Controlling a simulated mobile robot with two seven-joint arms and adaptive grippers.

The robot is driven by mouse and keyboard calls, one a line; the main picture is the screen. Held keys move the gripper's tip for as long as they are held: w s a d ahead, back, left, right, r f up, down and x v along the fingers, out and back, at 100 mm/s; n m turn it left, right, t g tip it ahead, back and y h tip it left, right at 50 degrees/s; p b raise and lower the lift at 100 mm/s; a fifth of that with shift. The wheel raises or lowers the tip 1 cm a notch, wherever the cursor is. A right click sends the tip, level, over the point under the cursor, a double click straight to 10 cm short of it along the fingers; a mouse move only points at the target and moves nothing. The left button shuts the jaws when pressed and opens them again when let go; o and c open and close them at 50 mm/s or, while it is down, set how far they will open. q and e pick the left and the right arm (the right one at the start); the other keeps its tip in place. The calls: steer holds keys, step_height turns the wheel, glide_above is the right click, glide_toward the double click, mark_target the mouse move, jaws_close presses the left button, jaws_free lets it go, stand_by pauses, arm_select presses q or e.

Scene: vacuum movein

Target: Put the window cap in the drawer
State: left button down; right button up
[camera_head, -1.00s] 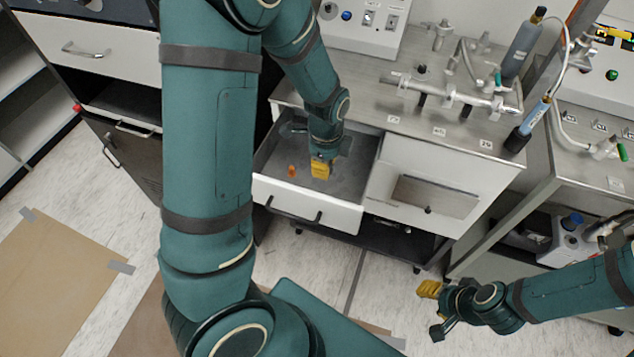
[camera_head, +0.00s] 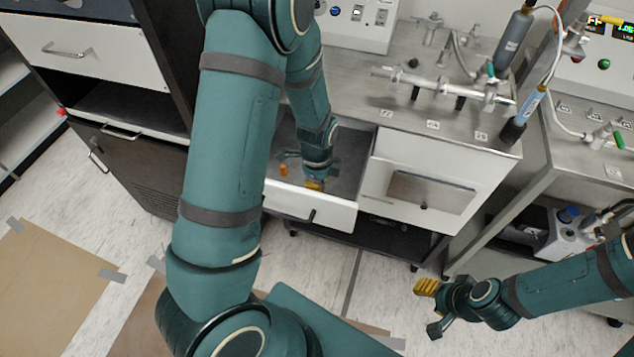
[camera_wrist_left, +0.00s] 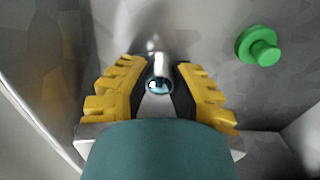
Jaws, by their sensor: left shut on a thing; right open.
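My left gripper (camera_head: 313,185) reaches down into the open drawer (camera_head: 335,212), near the inside of its front wall. In the left wrist view its two yellow-padded fingers (camera_wrist_left: 160,90) are shut on a small silvery round piece with a bluish glassy face, which I take to be the window cap (camera_wrist_left: 160,70). The cap is hidden in the head view. The grey metal of the drawer lies around it. My right gripper (camera_head: 430,308) is open and empty, over the floor at the lower right.
A small orange item (camera_head: 283,170) lies in the drawer, left of my left gripper. A green knobbed piece (camera_wrist_left: 258,45) shows in the wrist view. Metal pipework (camera_head: 440,85) stands on the bench above. A closed white panel (camera_head: 420,182) is right of the drawer.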

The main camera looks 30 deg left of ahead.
arm_select(q)
steer(key=shift+f, duration=0.25)
steer(key=c, duration=0.9)
jaws_free()
steer(key=shift+r, duration=0.1)
steer(key=shift+r, duration=0.3)
step_height(320, 180, up, 12)
steer(key=p, duration=0.3)
steer(key=shift+f+p, duration=0.15)
steer(key=shift+p, duration=0.15)
